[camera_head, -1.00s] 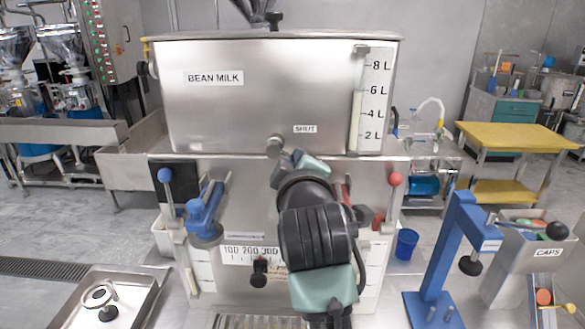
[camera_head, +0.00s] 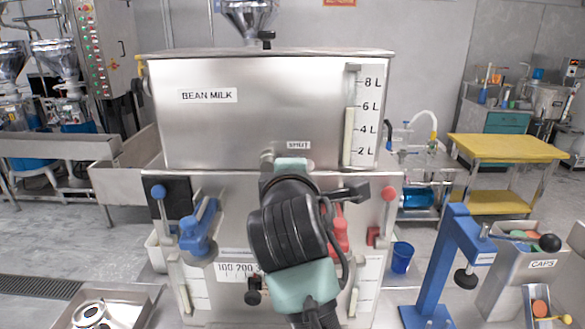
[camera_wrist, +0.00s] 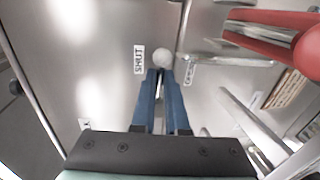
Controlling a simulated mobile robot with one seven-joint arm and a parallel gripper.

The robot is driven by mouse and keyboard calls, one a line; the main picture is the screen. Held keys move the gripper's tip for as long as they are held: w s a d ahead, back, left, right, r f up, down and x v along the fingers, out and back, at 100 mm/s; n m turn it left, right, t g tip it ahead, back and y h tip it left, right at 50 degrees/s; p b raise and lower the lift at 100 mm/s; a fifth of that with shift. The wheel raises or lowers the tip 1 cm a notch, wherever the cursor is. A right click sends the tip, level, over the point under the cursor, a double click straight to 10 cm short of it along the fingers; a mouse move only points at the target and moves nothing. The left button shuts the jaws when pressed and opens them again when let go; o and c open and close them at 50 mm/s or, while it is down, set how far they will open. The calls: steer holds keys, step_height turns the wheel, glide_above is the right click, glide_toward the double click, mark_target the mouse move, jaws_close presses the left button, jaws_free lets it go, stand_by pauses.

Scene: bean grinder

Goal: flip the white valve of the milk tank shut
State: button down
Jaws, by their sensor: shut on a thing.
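The milk tank (camera_head: 260,110) is a steel box labelled BEAN MILK, in the middle of the head view. The white valve (camera_wrist: 162,60) shows in the wrist view as a pale round knob at my fingertips. Its lever is hidden or too small to tell. A SHUT label (camera_wrist: 139,60) is beside it on the left, and a second, hard-to-read label (camera_wrist: 189,73) is on the right. My gripper (camera_wrist: 160,76) has its blue fingers close together, shut on the valve. In the head view my wrist hides the fingers; the SHUT label (camera_head: 298,145) shows just above it.
A blue lever (camera_head: 203,225) and a red lever (camera_head: 338,232) flank my arm on the machine front. The red one (camera_wrist: 280,38) is near my gripper in the wrist view. A blue capping press (camera_head: 440,260) stands at the right.

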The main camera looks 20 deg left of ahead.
steer(key=c, duration=0.9)
jaws_free()
steer(key=shift+c, duration=0.2)
steer(key=shift+s, duration=0.1)
steer(key=b+v, duration=0.2)
steer(key=v, duration=1)
steer(key=shift+s+r+b, duration=0.15)
steer(key=shift+s+b, duration=0.2)
steer(key=shift+b, duration=0.05)
steer(key=s+d+r+m+t+h, duration=0.2)
steer(key=s+d+r+m+t, duration=0.3)
steer(key=r+m, duration=0.4)
steer(key=s+d+r+m+t+h, duration=0.2)
steer(key=s+d+r+m+t, duration=0.3)
steer(key=r+m, duration=0.5)
steer(key=shift+d+m+t, duration=0.75)
steer(key=shift+m+t, duration=0.35)
steer(key=shift+m, duration=0.1)
